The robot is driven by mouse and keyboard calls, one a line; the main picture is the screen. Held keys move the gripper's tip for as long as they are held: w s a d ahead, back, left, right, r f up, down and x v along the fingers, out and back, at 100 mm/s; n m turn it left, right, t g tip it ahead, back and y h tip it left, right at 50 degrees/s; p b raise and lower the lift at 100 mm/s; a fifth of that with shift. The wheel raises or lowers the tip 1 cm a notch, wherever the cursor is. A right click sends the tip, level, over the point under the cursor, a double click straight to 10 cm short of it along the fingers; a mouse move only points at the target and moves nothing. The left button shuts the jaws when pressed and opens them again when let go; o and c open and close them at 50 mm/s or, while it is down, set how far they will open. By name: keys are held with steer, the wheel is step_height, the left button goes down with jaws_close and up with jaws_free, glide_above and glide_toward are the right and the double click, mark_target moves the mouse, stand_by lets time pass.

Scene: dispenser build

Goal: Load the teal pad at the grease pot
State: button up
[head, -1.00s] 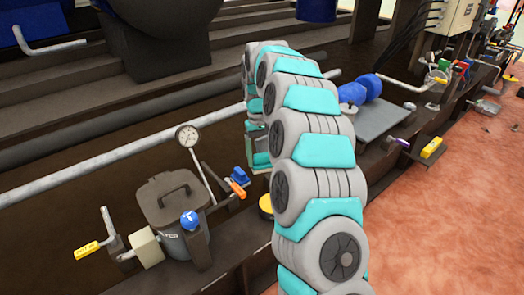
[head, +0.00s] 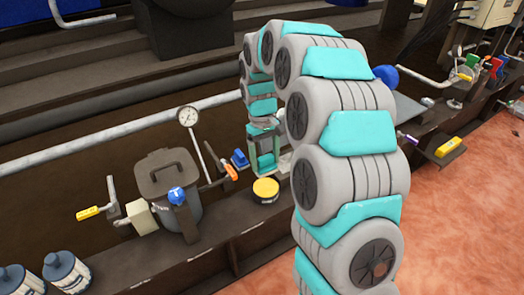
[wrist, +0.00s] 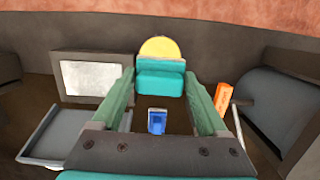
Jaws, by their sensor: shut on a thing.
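My gripper (wrist: 160,80) points downward and is shut on the teal pad (wrist: 160,81), which sits between its two green fingertips in the wrist view. The grease pot (head: 265,186) is a low dark tin with a yellow top on the ledge in the head view. Its yellow top (wrist: 161,46) also shows just beyond the pad in the wrist view, partly hidden by it. In the head view my gripper (head: 266,163) is just behind the pot, and the two look apart. The exact height of the pad above the ledge is hard to tell.
A lidded grey pot (head: 170,185) with a gauge (head: 188,116) stands left of my gripper. A blue-handled item (head: 239,159) and an orange handle (head: 231,172) are close by on its left. Grey bottles (head: 66,270) stand at lower left.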

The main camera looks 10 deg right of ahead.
steer(key=shift+s+f, duration=0.15)
steer(key=shift+s, duration=0.25)
steer(key=shift+f+b, duration=1.15)
steer(key=shift+f, duration=1.8)
steer(key=shift+f, duration=0.55)
steer(key=shift+r+p, duration=1.25)
steer(key=shift+r, duration=2.3)
steer(key=shift+w, duration=0.1)
